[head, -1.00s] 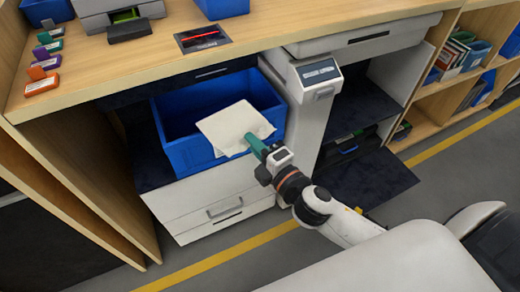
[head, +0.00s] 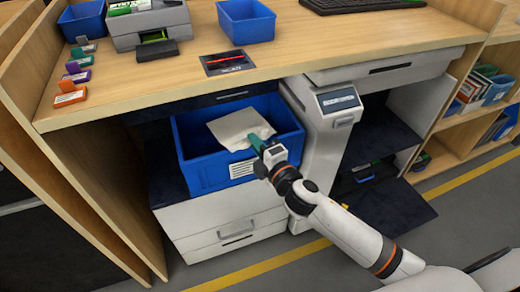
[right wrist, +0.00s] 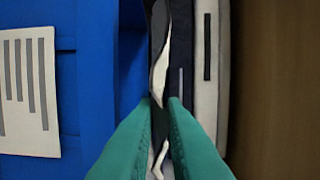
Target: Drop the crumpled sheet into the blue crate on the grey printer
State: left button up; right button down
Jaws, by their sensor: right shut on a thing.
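The crumpled sheet (head: 236,128) is off-white and hangs within the outline of the blue crate (head: 194,180); I cannot tell how far it is above the crate floor. The crate stands on the light grey printer (head: 200,218) with drawers, under the counter. My right gripper (head: 259,143) has green fingers and is shut on the sheet's near edge, over the crate's front rim. In the right wrist view the green fingertips (right wrist: 159,108) pinch the sheet (right wrist: 160,62), seen edge-on. The crate's blue wall (right wrist: 100,60) with a striped label is left of them. My left gripper is not in view.
The wooden counter (head: 330,55) overhangs the crate at the back. A white post with a small display (head: 338,100) stands close to the crate's right side. A smaller blue bin (head: 246,24) and a grey device (head: 150,28) are on the counter.

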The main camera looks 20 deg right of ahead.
aim_at(248, 132)
jog(key=x, duration=0.2)
jog(key=shift+w+d+f, duration=0.15)
jog(key=shift+w, duration=0.2)
jog(key=shift+x, duration=0.8)
jog(key=shift+w+d+f, duration=0.15)
jog(key=shift+w+f, duration=0.05)
jog(key=shift+w, duration=0.75)
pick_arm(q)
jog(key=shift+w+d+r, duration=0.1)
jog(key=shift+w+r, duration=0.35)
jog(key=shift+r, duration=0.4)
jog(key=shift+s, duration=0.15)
pick_arm(e)
jog(key=c, duration=1.4)
grip_release()
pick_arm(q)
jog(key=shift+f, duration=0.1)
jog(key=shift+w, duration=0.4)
pick_arm(e)
jog(key=shift+f, duration=0.1)
